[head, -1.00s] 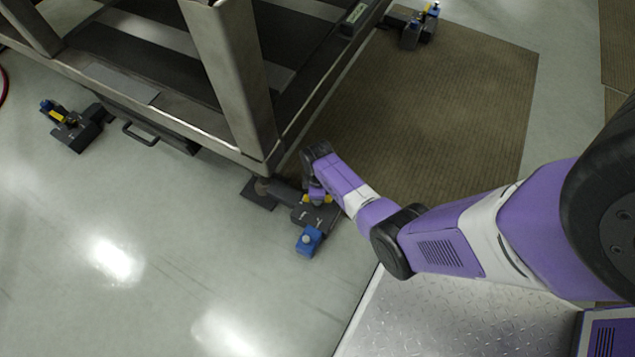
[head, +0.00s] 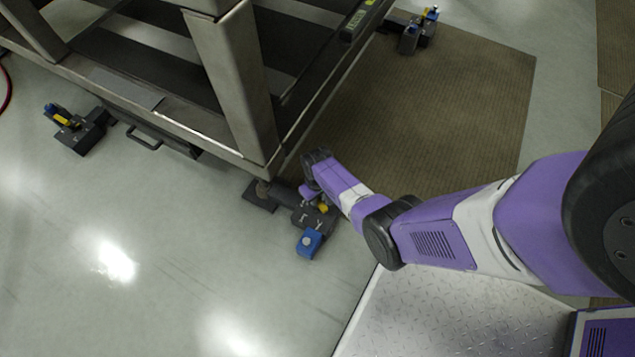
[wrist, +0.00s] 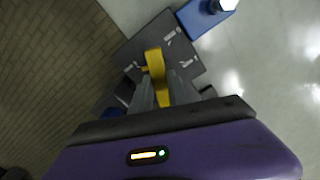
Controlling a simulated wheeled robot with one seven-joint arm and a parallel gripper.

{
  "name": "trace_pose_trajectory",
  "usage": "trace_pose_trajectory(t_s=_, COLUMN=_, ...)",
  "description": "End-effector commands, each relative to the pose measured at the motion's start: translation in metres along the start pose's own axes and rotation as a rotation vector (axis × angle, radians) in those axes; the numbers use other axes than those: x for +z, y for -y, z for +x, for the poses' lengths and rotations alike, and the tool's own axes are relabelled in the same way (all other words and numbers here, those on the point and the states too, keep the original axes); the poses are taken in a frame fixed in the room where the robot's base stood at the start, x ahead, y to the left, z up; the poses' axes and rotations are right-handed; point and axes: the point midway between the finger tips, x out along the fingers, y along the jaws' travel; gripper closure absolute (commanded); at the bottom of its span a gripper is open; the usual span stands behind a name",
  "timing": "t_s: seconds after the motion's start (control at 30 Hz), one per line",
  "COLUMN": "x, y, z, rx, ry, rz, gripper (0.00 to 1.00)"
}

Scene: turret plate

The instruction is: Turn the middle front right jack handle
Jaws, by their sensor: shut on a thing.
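The front jack (head: 313,217), a dark grey block with a blue end (head: 309,242), sits on the floor by the metal frame's near corner leg. Its yellow handle (head: 323,208) shows only in part beside my purple arm. In the wrist view the yellow handle (wrist: 154,62) runs between the two grey fingers of my gripper (wrist: 162,90), which are shut on it. The jack's dark plate with white markings (wrist: 168,45) and its blue end (wrist: 205,14) lie beyond the fingers. In the head view my gripper is mostly hidden behind my wrist.
The metal frame (head: 235,90) stands close left of my wrist. Another jack (head: 77,128) stands at the left and one (head: 415,32) at the top. A brown mat (head: 450,100) lies behind my arm. The floor at lower left is clear.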

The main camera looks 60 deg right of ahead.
Motion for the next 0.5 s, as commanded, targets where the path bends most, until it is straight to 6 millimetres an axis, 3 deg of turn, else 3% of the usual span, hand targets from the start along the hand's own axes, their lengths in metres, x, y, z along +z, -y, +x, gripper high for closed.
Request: trace_pose_trajectory(t_s=0.5, x=0.0020, y=-0.0004, z=0.0007, rx=0.001, ry=0.004, rz=0.130, gripper=1.00)
